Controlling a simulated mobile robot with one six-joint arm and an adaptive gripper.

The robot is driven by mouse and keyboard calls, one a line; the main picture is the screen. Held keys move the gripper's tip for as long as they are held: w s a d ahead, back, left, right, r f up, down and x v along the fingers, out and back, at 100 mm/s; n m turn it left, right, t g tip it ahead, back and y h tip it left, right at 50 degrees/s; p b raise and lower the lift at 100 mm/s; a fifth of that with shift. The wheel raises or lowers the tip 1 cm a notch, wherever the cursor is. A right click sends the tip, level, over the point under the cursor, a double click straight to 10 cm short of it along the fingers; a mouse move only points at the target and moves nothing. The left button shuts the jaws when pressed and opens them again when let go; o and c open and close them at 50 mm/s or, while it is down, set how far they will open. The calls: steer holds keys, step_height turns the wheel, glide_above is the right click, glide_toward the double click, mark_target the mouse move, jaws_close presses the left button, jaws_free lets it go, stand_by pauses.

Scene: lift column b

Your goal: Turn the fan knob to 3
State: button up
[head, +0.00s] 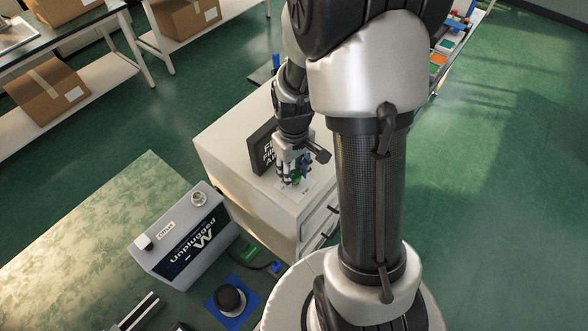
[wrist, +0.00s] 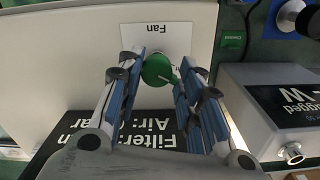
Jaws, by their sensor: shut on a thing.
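The green fan knob (wrist: 157,71) sits on a white card labelled "Fan" (wrist: 150,30), which appears upside down in the wrist view. My gripper (wrist: 160,76) has its blue-padded fingers on both sides of the knob and is shut on it. A thin pale pointer mark shows on the knob toward the lower right in this view. Most numbers on the card are hidden by the fingers. In the head view my gripper (head: 293,172) points down onto the top of the white cabinet (head: 235,140), with a bit of green knob visible between the fingers.
A black sign reading "Filter" and "Air" (wrist: 70,130) stands beside my gripper. A grey box marked "Unplugged" (head: 185,240) stands left of the cabinet. A blue plate with a black knob (head: 230,298) lies in front. Cardboard boxes (head: 48,92) are on far shelves.

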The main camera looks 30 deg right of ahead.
steer(key=shift+d+m, duration=0.1)
steer(key=shift+m, duration=0.2)
steer(key=m, duration=0.8)
steer(key=shift+d+p, duration=0.1)
steer(key=shift+p, duration=0.3)
steer(key=m, duration=0.4)
steer(key=shift+m, duration=0.3)
steer(key=shift+s+f+m+p, duration=0.15)
steer(key=shift+m+p, duration=0.15)
steer(key=shift+m, duration=2)
